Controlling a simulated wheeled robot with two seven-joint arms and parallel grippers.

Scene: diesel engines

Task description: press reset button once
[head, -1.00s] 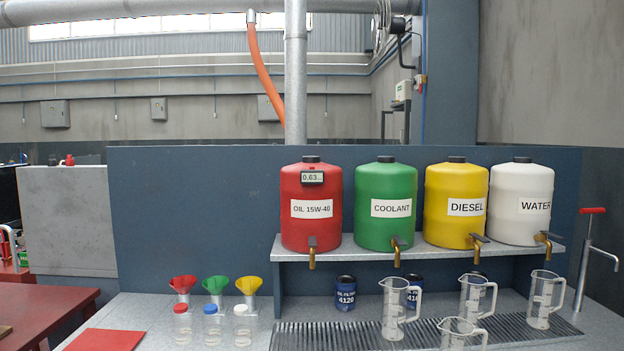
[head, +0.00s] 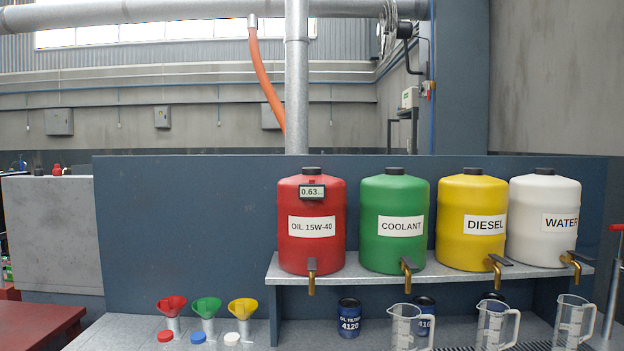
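A small digital meter (head: 312,192) is fixed to the upper front of the red oil drum (head: 312,245). Its display reads about 0.63. A reset button cannot be made out at this size; a small dark part shows on the meter's top edge. Neither of my grippers is in the head view, so I cannot see whether they are open or shut.
Green coolant (head: 394,248), yellow diesel (head: 470,248) and white water (head: 543,250) drums stand on the shelf (head: 400,278) beside the red one, taps in front. Below are clear jugs (head: 405,326), an oil filter (head: 349,318) and coloured funnels (head: 207,308). A pump (head: 613,280) stands right.

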